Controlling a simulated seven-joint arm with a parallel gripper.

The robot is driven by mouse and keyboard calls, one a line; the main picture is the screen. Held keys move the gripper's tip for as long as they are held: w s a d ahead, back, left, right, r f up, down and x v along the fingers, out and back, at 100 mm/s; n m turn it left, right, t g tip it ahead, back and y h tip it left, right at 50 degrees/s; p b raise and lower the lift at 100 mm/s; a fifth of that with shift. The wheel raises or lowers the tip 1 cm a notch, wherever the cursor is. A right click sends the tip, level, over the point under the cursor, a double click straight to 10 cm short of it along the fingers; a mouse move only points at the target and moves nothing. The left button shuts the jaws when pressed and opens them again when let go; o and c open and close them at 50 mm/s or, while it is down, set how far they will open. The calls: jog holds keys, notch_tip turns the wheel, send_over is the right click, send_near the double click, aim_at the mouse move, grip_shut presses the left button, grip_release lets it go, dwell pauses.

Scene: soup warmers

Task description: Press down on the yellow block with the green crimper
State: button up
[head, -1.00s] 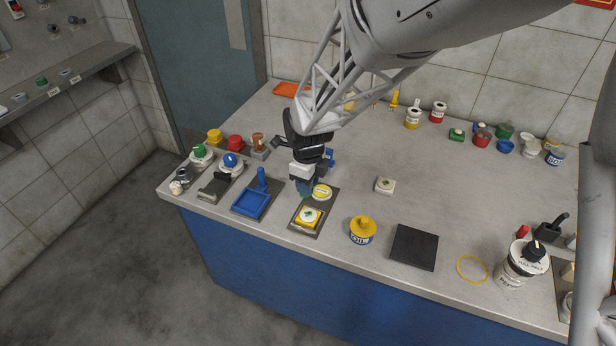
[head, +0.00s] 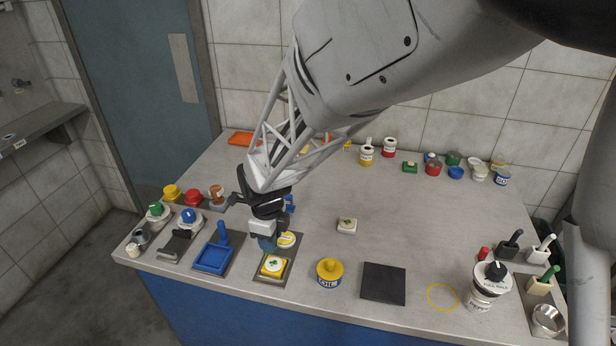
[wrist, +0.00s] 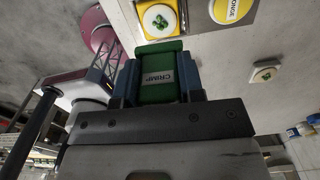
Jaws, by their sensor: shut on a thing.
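The yellow block (head: 272,266) has a round white top with a green leaf mark and sits on a dark grey plate near the counter's front edge. In the wrist view the yellow block (wrist: 158,20) is just beyond the crimper. The green crimper (wrist: 158,80), labelled "CRIMP", is between the two blue fingers of my gripper (wrist: 160,72). In the head view my gripper (head: 267,243) is just behind the block and above the counter. The crimper is mostly hidden there. I cannot tell whether it touches the block.
A yellow round piece (head: 287,240) lies behind the block on the same plate. A blue tray (head: 213,258) stands to the left and a yellow-lidded tin (head: 330,272) to the right. A white piece (head: 347,226) and a black square (head: 384,284) lie farther right, with open counter behind.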

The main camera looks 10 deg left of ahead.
send_over(274, 264)
jog(key=shift+f, duration=2.55)
jog(key=shift+f, duration=0.7)
jog(key=shift+f, duration=0.25)
dwell(1.3)
jog(key=shift+r, duration=0.1)
jog(key=shift+r, duration=4.05)
jog(key=shift+w, duration=0.1)
